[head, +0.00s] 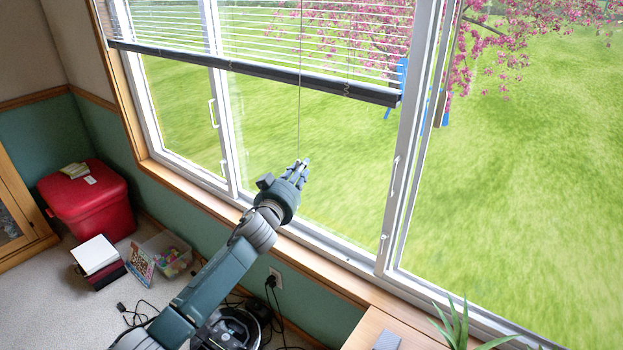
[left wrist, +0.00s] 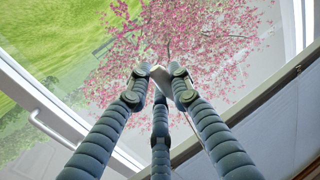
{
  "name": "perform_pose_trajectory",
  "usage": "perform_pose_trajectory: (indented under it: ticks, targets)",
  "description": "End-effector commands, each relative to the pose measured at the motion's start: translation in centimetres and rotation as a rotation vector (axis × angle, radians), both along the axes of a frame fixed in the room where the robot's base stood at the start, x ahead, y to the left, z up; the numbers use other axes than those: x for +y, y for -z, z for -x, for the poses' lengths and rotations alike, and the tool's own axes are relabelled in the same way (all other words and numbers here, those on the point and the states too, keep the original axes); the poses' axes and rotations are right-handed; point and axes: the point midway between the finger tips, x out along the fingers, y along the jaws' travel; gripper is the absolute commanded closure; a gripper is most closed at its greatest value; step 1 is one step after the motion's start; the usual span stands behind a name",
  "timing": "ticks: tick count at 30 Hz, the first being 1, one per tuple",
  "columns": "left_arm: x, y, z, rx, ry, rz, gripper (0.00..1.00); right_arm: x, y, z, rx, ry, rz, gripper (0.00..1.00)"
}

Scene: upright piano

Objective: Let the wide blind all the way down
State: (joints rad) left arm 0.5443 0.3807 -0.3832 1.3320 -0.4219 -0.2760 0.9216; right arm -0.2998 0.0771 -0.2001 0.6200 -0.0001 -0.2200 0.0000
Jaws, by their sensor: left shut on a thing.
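The wide blind (head: 250,68) hangs over the upper part of the left window in the head view. Its slats are spread above a dark bottom rail, and bare glass shows below the rail. A thin pull cord (head: 299,120) runs from above, past the rail, down to my left gripper (head: 303,166). My left gripper is in front of the glass, below the rail. In the left wrist view its fingers (left wrist: 158,80) are closed together around a small pale piece (left wrist: 160,78), which looks like the cord's end and is mostly hidden. My right gripper is not in view.
The window frame and wooden sill (head: 215,203) run below my gripper. A red bin (head: 85,205), books and a clear box (head: 168,255) are on the floor at left. A plant (head: 460,325) stands at the bottom right. Space around the cord is clear.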

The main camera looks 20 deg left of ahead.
Motion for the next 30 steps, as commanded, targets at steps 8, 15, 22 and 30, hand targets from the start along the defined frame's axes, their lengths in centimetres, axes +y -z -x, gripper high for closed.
perform_pose_trajectory:
  ticks: [8,15,22,30]
  targets:
    - [0.0,-4.6,0.1,0.004,-0.002,0.001,1.00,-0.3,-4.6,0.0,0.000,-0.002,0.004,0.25]
    - [0.1,-5.0,0.0,0.005,-0.002,0.000,1.00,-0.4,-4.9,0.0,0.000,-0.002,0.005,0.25]
    - [0.1,-5.4,0.0,0.004,-0.002,0.000,1.00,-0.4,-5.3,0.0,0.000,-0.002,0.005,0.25]
    - [0.1,-9.9,0.0,0.005,-0.003,0.002,1.00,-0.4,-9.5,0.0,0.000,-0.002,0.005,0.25]
